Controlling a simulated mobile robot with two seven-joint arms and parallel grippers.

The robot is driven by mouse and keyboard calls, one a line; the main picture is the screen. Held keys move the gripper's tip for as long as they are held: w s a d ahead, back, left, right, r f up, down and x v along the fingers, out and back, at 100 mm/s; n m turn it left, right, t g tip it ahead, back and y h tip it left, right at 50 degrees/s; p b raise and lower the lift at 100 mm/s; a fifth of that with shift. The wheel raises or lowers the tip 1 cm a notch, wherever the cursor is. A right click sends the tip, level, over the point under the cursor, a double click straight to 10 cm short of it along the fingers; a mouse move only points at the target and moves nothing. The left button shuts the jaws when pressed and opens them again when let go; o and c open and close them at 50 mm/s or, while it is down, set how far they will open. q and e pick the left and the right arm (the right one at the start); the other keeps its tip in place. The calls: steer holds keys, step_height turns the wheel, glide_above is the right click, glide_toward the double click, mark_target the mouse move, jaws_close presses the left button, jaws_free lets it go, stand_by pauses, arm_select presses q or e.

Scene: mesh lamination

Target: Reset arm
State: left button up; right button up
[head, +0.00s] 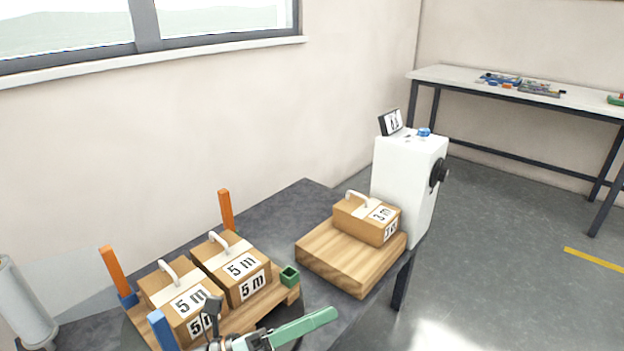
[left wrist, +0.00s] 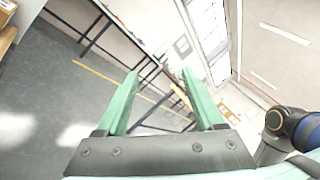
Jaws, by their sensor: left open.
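My left gripper (head: 332,316) is low in the head view, in front of the wooden pallet (head: 262,312). One long green finger shows there, pointing right. In the left wrist view, the two green fingers (left wrist: 160,72) stand apart with nothing between them, so it is open and empty. It touches no box that I can see. Two cardboard boxes marked 5 m, a left one (head: 172,292) and a right one (head: 226,262), sit on the pallet. My right gripper is not in view.
A 3 m box (head: 352,216) sits on a wooden block (head: 335,258) beside a white machine (head: 402,187). Orange posts (head: 226,210) and a blue post (head: 161,331) stand around the pallet. A white roll (head: 22,300) is at far left.

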arm_select(q)
steer(key=w+a+f+n+t+y, duration=0.1)
steer(key=a+f+n+t+y, duration=0.4)
steer(key=n, duration=0.8)
steer(key=a+f+n+t+y, duration=0.45)
steer(key=f+n+y, duration=0.35)
steer(key=n, duration=0.5)
steer(key=s+a+f+n+g+y, duration=0.2)
steer(key=s+a+f+n+g, duration=0.1)
steer(key=s+f+n+g, duration=0.25)
steer(key=s+a+f+n+g+y, duration=0.1)
steer(key=s+a+f+n+g, duration=0.1)
steer(key=s+f+n, duration=0.5)
step_height(320, 180, up, 12)
steer(key=s+a+m+y+p, duration=0.1)
steer(key=a+p, duration=0.2)
steer(key=p, duration=1.5)
steer(key=shift+s, duration=0.35)
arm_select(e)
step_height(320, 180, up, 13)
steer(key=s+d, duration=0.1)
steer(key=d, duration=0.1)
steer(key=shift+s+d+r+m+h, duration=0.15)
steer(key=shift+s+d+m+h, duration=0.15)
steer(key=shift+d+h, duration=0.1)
arm_select(q)
steer(key=shift+f, duration=0.1)
steer(key=shift+c, duration=0.2)
